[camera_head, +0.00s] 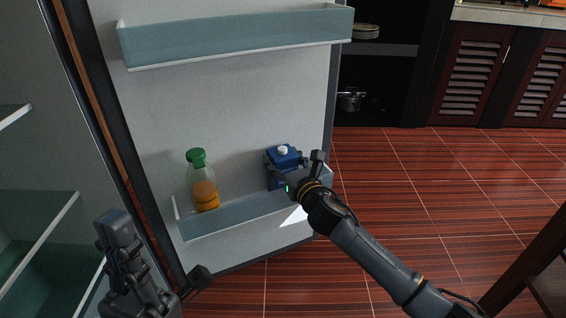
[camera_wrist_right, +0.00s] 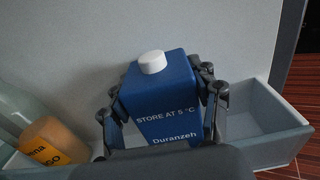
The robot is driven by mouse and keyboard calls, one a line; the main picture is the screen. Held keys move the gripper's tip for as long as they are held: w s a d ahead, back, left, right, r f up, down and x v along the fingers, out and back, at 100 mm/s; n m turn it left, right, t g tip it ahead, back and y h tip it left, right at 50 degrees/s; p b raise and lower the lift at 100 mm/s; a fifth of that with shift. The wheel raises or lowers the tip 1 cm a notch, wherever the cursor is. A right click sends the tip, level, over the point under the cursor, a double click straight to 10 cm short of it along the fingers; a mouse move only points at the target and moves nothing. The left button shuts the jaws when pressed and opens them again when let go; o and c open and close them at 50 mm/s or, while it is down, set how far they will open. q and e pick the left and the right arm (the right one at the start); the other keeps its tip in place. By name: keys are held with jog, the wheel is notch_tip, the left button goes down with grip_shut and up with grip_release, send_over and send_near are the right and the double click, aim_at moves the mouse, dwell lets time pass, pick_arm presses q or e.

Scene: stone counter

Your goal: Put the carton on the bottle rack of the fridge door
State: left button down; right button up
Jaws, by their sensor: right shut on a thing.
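The blue carton (camera_head: 284,156) with a white cap is at the right part of the lower bottle rack (camera_head: 236,216) on the open fridge door. My right gripper (camera_head: 290,178) is shut on the carton, with a finger on either side. In the right wrist view the carton (camera_wrist_right: 164,100) stands nearly upright between the fingers, and the rack (camera_wrist_right: 262,140) shows to its right. Its base is hidden, so I cannot tell whether it rests on the rack floor. My left gripper (camera_head: 118,232) is at the lower left, away from the carton; its finger opening is unclear.
A bottle with a green cap and orange contents (camera_head: 204,186) stands in the left part of the same rack. An empty-looking upper rack (camera_head: 236,38) is above. Fridge shelves (camera_head: 40,235) are at the left. Free rack room lies right of the carton.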

jog(key=shift+r, duration=0.2)
jog(key=o, duration=1.3)
jog(key=shift+f, duration=0.3)
jog(key=shift+c, duration=0.2)
jog(key=o, duration=0.4)
jog(key=shift+r, duration=0.1)
